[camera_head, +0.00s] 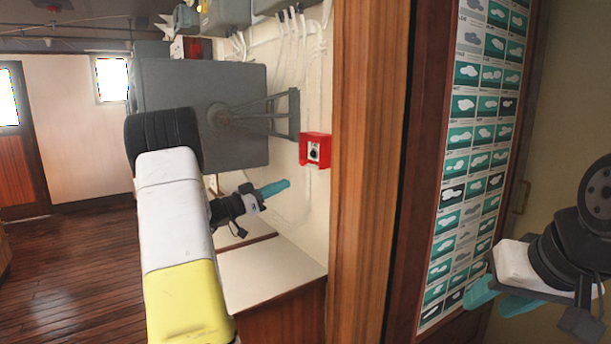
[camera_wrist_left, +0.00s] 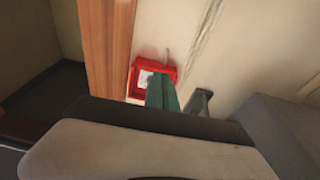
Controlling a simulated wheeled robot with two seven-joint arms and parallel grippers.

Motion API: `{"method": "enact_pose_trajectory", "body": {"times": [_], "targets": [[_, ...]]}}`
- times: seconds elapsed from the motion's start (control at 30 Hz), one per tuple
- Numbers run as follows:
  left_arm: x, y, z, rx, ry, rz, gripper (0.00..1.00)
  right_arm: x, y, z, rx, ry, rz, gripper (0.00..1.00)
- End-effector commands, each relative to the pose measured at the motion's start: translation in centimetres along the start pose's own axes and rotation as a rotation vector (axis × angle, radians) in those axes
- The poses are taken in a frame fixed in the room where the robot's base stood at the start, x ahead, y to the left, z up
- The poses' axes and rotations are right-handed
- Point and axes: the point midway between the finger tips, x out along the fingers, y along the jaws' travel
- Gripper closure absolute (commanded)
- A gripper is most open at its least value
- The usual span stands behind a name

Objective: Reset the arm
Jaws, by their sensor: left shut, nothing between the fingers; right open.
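My left arm reaches forward in the head view, and its left gripper (camera_head: 273,187) has its teal fingers shut with nothing between them. The fingers point right toward the white wall, below the red box (camera_head: 315,149) with a black knob. In the left wrist view the shut teal fingers (camera_wrist_left: 162,93) stand in front of the red box (camera_wrist_left: 144,79) and hide part of it. I cannot tell how far apart they are. My right gripper (camera_head: 480,294) is at the far right, open and empty, with teal fingers in front of the chart poster's lower edge.
A large grey cabinet (camera_head: 160,84) on a bracket hangs behind my left arm. A white-topped counter (camera_head: 268,275) lies below the left gripper. A wooden post (camera_head: 358,190) and the chart poster (camera_head: 466,165) stand between the grippers. The wooden floor (camera_head: 80,265) at left is open.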

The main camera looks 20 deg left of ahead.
Motion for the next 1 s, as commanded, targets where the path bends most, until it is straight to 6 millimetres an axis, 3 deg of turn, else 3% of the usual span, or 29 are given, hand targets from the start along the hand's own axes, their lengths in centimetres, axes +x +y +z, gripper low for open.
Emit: {"method": "enact_pose_trajectory", "body": {"times": [0.1,0.3,0.5,0.6,0.67,0.73,0.83,1.0], "targets": [[-1.4,-0.2,2.3,-0.001,0.000,-0.004,1.00,0.0,0.0,0.0,0.000,-0.001,0.000,0.59],[-2.8,-0.3,4.6,0.001,0.001,-0.004,1.00,0.0,0.0,0.0,0.000,-0.001,0.000,0.59],[-3.0,-0.2,5.1,0.002,0.001,0.000,1.00,0.0,0.0,0.0,0.000,0.000,0.000,0.59],[-2.2,1.2,4.6,-0.031,-0.025,0.036,1.00,0.0,0.0,0.0,0.000,0.000,0.000,0.59],[-1.1,3.3,4.0,-0.080,-0.064,0.086,1.00,0.0,0.0,0.0,0.000,0.000,0.000,0.59],[0.3,7.0,3.2,-0.165,-0.146,0.166,1.00,0.0,0.0,0.0,0.000,0.000,0.000,0.59],[1.8,14.3,2.2,-0.310,-0.336,0.283,1.00,0.0,0.0,0.0,0.000,0.000,0.000,0.59],[0.3,25.7,1.7,-0.490,-0.734,0.344,1.00,0.0,0.0,0.0,0.000,0.000,0.000,0.59]]}}
